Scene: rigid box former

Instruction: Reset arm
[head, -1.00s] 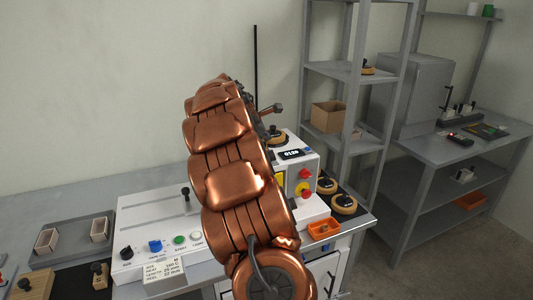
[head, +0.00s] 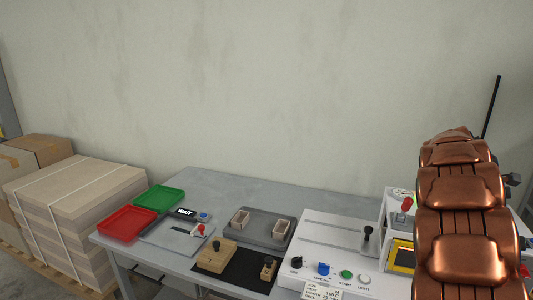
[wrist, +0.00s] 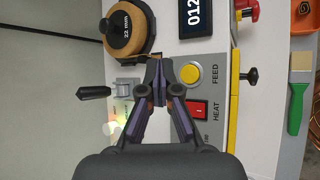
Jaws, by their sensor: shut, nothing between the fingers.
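My gripper (wrist: 159,88) shows in the wrist view with its dark fingers together and nothing between them. It is in front of a light grey machine panel with a yellow FEED button (wrist: 190,73) and a red HEAT switch (wrist: 199,108). I cannot tell whether the fingertips touch the panel. In the head view my copper arm rises at the right edge and hides part of the machine (head: 400,208); the gripper's fingers cannot be made out there.
The wrist view shows a tape roll (wrist: 123,38), a black lever (wrist: 93,92) and a green-handled scraper (wrist: 297,105). On the bench (head: 240,190) are a red tray (head: 127,223), a green tray (head: 158,197), a grey tray (head: 262,241) with two small boxes, and a white console (head: 330,250). Stacked board (head: 75,195) stands left.

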